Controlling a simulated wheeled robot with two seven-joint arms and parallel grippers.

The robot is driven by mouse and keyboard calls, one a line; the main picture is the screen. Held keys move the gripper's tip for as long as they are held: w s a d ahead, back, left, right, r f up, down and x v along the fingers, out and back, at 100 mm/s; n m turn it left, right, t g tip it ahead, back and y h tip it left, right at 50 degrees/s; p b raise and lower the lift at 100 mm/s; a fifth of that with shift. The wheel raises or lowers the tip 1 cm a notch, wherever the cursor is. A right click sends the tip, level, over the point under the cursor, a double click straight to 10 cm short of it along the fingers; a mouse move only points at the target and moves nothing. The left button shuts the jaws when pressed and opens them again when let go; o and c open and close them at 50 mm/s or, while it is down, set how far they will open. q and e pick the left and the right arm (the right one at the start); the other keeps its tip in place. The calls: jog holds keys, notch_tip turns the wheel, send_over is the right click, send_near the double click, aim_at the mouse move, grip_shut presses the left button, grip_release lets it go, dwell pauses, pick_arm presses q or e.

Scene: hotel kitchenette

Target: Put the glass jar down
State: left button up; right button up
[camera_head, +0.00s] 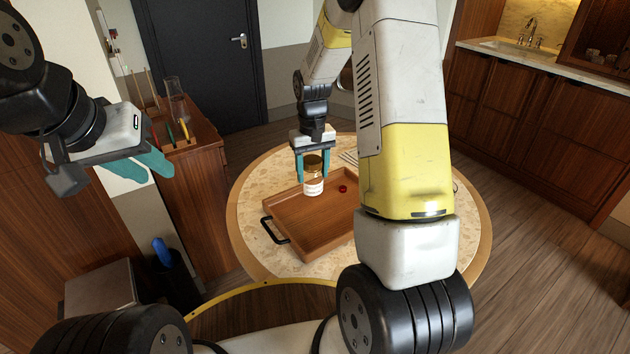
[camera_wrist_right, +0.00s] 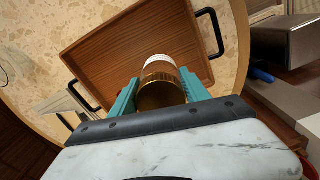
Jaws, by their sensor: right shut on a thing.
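The jar is upright over the left-back part of a brown wooden tray (camera_head: 305,234). I cannot tell whether its base touches the tray floor.
The tray has black handles and lies on a round, pale speckled table (camera_head: 250,198) with a wooden rim. A small red object (camera_head: 342,188) lies in the tray, right of the jar. My right forearm hides part of the tray and table. A wooden cabinet (camera_head: 200,180) stands left.

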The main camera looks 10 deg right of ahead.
aim_at(313, 197)
jog(key=f, duration=0.6)
jog(key=shift+w+d, duration=0.1)
jog(key=shift+w, duration=0.1)
jog(key=shift+f, duration=1.9)
jog(key=shift+f, duration=0.15)
jog(key=o, duration=1.6)
